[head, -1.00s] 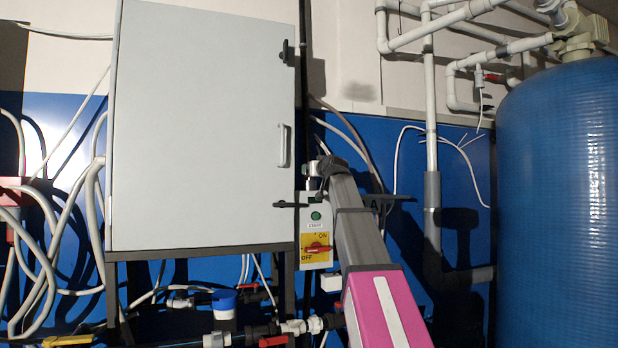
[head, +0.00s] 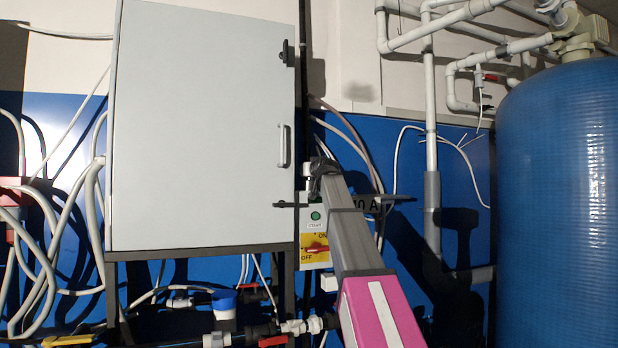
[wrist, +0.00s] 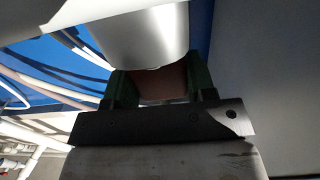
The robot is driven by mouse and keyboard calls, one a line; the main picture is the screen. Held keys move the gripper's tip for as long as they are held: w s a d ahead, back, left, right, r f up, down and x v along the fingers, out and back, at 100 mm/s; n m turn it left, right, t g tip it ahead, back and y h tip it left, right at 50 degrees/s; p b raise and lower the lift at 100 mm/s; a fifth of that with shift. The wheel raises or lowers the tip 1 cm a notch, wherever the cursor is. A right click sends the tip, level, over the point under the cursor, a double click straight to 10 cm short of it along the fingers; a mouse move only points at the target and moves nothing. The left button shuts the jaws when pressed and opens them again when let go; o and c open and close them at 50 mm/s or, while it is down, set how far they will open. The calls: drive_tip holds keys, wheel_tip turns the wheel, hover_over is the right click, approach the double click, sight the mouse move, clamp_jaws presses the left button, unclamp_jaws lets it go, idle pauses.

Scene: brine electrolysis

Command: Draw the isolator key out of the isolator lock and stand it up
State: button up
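My gripper (head: 312,172) is beside the right edge of the grey cabinet, just above a small control box (head: 313,216). In the wrist view, its two green fingers (wrist: 162,86) stand apart with a reddish-brown block (wrist: 165,90) filling the gap, which I take for the isolator key. A bright silver rounded body (wrist: 145,32) lies just beyond the block. I cannot tell whether it belongs to the key or the lock. In the head view the key and the lock cannot be made out clearly at the gripper.
The grey cabinet (head: 200,130) is close on the left. The control box has a green button and a yellow ON/OFF plate (head: 308,255) with a red handle. A blue tank (head: 560,200) stands at the right.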

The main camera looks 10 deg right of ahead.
drive_tip(key=c, duration=0.3)
drive_tip(key=shift+r, duration=1.1)
drive_tip(key=shift+r, duration=2.35)
